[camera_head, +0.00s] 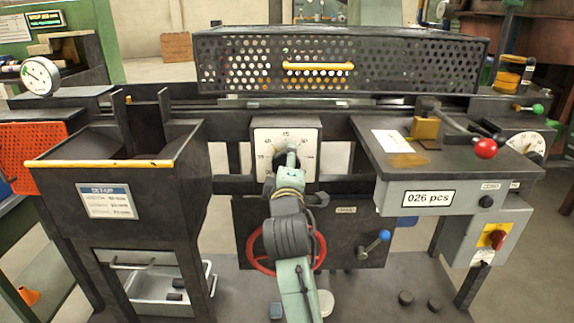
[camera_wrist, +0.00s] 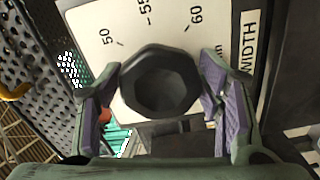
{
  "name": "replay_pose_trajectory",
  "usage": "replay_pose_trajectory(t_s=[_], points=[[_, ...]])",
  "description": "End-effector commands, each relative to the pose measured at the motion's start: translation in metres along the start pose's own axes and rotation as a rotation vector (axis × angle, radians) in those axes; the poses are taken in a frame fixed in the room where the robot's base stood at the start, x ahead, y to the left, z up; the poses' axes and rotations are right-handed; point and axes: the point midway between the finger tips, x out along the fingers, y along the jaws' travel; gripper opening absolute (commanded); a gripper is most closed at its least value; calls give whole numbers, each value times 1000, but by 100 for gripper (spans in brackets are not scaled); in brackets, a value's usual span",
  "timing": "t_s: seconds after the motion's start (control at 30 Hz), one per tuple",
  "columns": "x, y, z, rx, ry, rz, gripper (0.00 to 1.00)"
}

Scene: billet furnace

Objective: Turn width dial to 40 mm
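The width dial's white scale plate (camera_head: 264,136) is on the front of the machine at middle height. My gripper (camera_head: 290,155) is in front of it and hides the knob there. In the wrist view the dial's dark, many-sided knob (camera_wrist: 160,84) lies between my gripper's two purple-padded fingers. The knob's pointer cannot be made out.
A perforated guard (camera_head: 340,62) with a yellow handle runs above the dial. A red handwheel (camera_head: 254,250) and a blue-tipped lever (camera_head: 373,246) are below. A dark hopper (camera_head: 110,190) stands left; a grey counter box (camera_head: 430,195) and red-knobbed lever (camera_head: 485,148) are right.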

Motion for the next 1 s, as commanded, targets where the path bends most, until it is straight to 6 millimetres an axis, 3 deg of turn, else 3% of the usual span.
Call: replay_pose_trajectory(t_s=[0.17,0.53,1.0], points=[[0,0,0,0,0,0,75],[-4,0,0,1,0,1,75],[-70,0,0,1,0,0,75]])
